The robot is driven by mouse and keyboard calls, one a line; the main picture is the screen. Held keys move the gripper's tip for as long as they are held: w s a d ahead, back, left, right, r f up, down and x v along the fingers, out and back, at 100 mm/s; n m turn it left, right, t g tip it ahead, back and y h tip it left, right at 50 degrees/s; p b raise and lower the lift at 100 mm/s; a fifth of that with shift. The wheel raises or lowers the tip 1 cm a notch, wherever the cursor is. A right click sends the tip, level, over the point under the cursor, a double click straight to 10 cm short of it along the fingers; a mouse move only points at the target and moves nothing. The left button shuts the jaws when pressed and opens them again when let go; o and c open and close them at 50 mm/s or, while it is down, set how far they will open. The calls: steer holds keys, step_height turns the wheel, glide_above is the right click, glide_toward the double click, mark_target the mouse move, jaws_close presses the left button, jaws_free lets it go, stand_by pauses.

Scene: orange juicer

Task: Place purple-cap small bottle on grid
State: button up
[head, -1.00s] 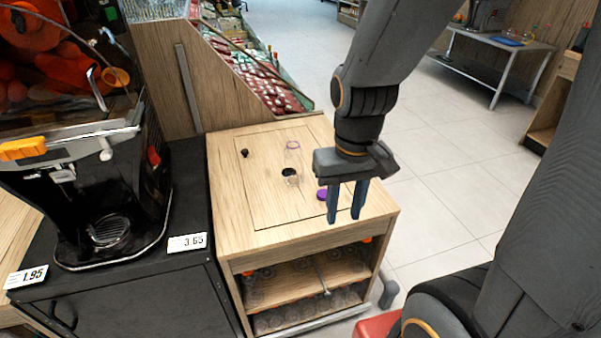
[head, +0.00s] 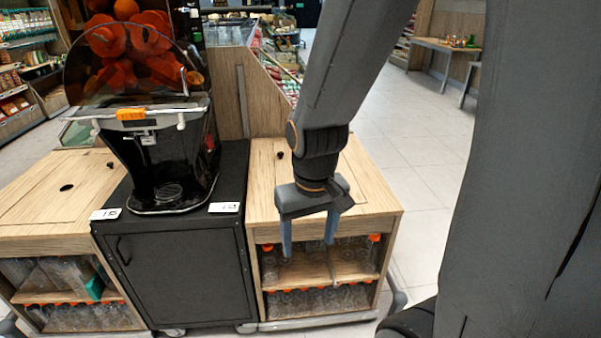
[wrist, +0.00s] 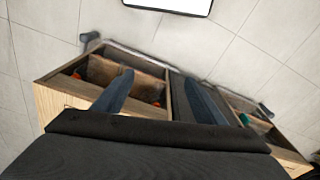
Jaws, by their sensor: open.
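My gripper (head: 309,245) is open and empty, fingers pointing down, in front of the right wooden cabinet in the head view. Its two spread fingers also show in the wrist view (wrist: 158,82), with the cabinet shelves beyond them. The round drip grid (head: 168,192) lies at the foot of the black juicer (head: 165,155), to the left of my gripper. The purple-cap small bottle is in neither current view; my arm covers part of the right cabinet top (head: 264,185).
The right cabinet's shelves (head: 290,278) hold several clear bottles with orange caps. A black cabinet (head: 180,270) carries the juicer, with price tags at its front edge. A left wooden cabinet (head: 50,205) stands beside it. Floor at the right (head: 415,130) is clear.

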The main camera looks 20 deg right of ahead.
steer(key=w+d+f+t+b, duration=0.3)
steer(key=w+d+t, duration=0.1)
steer(key=w, duration=0.6)
steer(key=w+d+f+t+h+b, duration=0.1)
steer(key=w+d+f+t+b, duration=0.2)
steer(key=w, duration=0.7)
steer(key=w+d+f+t+b, duration=0.3)
steer(key=w+d, duration=0.4)
steer(key=w, duration=0.3)
steer(key=shift+d+f+m+t+h, duration=0.2)
steer(key=shift+d+m+t+h, duration=0.15)
steer(key=shift+t, duration=0.45)
steer(key=w+d+t+b, duration=0.2)
steer(key=d, duration=0.1)
steer(key=w+d+t+b, duration=0.1)
steer(key=d, duration=0.1)
steer(key=shift+w+t, duration=0.3)
steer(key=shift+t, duration=0.1)
steer(key=shift+w+d+r+m+t+h+b, duration=0.15)
steer(key=shift+d+r+m+t+h+b, duration=0.15)
steer(key=shift+d+t, duration=0.3)
steer(key=shift+w+r, duration=0.1)
steer(key=shift+w, duration=0.1)
steer(key=w+d, duration=0.1)
steer(key=w, duration=0.6)
steer(key=shift+d+r, duration=0.2)
steer(key=shift+r, duration=0.15)
steer(key=shift+w, duration=0.1)
steer(key=shift+c, duration=0.2)
